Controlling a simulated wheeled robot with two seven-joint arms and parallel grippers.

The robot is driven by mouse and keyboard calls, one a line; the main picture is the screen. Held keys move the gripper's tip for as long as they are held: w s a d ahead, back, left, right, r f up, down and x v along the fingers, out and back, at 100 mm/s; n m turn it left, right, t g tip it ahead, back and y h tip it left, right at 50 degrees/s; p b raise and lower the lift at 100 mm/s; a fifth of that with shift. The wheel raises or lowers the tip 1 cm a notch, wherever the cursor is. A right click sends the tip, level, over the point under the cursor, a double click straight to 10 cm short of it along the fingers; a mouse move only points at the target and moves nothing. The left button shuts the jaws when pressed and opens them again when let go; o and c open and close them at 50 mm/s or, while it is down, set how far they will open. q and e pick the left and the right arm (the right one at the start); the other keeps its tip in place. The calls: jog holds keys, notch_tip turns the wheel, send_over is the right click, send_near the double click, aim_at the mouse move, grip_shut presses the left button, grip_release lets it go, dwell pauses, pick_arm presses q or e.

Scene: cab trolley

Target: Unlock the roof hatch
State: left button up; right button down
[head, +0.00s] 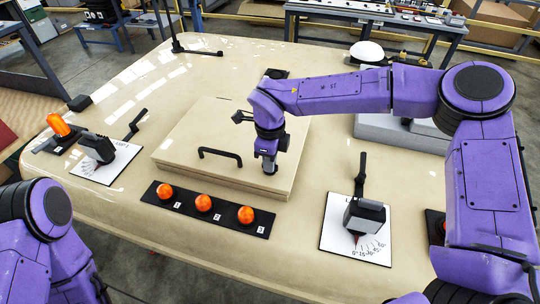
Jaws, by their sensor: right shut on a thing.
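The roof hatch (203,128) is a square beige panel lying closed on the larger beige roof. A black bar handle (220,153) stands near its front left side. My right arm reaches in from the right, and my right gripper (269,168) points down at the front right part of the hatch. It is shut on a latch there, which the fingers and wrist hide almost fully, so its turn cannot be told. Only my left arm's purple links show at the lower left; its gripper is out of view.
A black strip with orange domes (204,203) lies in front of the hatch. Levers with dial plates stand left (100,150) and right (365,215). An orange beacon (58,125) is at the far left.

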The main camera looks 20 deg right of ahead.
dwell(0.3)
jog(key=c, duration=1.2)
grip_release()
jog(key=shift+r, duration=0.25)
notch_tip(320, 180, up, 10)
jog(key=shift+r+b, duration=0.1)
jog(key=shift+b, duration=1.15)
